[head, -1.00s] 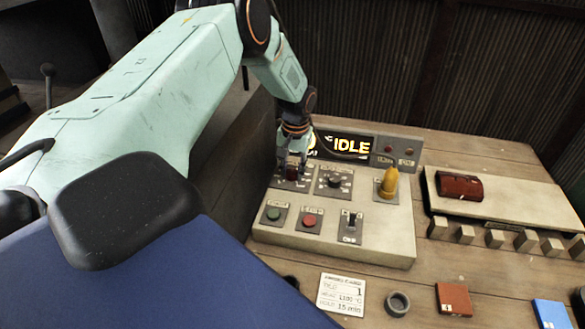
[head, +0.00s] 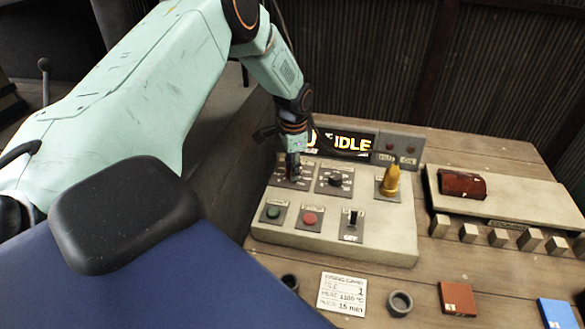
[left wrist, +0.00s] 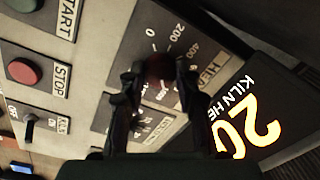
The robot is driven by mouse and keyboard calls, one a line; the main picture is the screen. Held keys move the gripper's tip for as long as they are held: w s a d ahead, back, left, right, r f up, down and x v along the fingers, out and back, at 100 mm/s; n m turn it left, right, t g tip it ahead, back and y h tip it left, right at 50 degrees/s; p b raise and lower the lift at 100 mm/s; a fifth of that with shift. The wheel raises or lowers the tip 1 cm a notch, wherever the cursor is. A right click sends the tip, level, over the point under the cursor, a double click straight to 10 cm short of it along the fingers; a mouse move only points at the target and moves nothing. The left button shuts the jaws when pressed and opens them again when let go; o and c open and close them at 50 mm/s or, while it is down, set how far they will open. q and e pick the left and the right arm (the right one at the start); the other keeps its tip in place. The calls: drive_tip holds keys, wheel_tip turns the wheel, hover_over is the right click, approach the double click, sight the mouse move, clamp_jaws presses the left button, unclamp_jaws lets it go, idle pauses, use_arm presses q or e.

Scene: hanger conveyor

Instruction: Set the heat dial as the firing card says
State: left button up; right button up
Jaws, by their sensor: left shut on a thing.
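The heat dial is on a dark plate (head: 305,182) at the panel's left. Its dark red knob (left wrist: 159,70) sits between the fingers in the left wrist view, with 0, 200 and 400 legible on the scale beside it. My left gripper (head: 292,173) points down onto this dial and is shut on the knob; the fingers hide part of the knob and scale. The firing card (head: 342,294) lies in front of the panel; it shows 1, a heat of 1100 or 1180 °C (blurred) and 15 min. My right gripper is not in view.
The display (head: 345,142) reads IDLE; its lit digits start with 20 in the wrist view (left wrist: 247,128). Nearby are a second dial (head: 335,180), a green button (head: 273,212), a red button (head: 310,218), a black switch (head: 352,218) and a yellow handle (head: 390,181).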

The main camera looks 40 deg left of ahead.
use_arm(q)
drive_tip(key=m+b, duration=0.1)
drive_tip(key=m, duration=0.3)
drive_tip(key=shift+m, duration=0.3)
drive_tip(key=m+b, duration=0.1)
drive_tip(key=m, duration=0.3)
drive_tip(key=shift+a+r+b, duration=0.1)
drive_tip(key=shift+b, duration=0.2)
drive_tip(key=shift+m, duration=0.3)
drive_tip(key=o, duration=1.2)
drive_tip(key=shift+c, duration=0.2)
wheel_tip(320, 180, up, 12)
drive_tip(key=shift+s, duration=0.35)
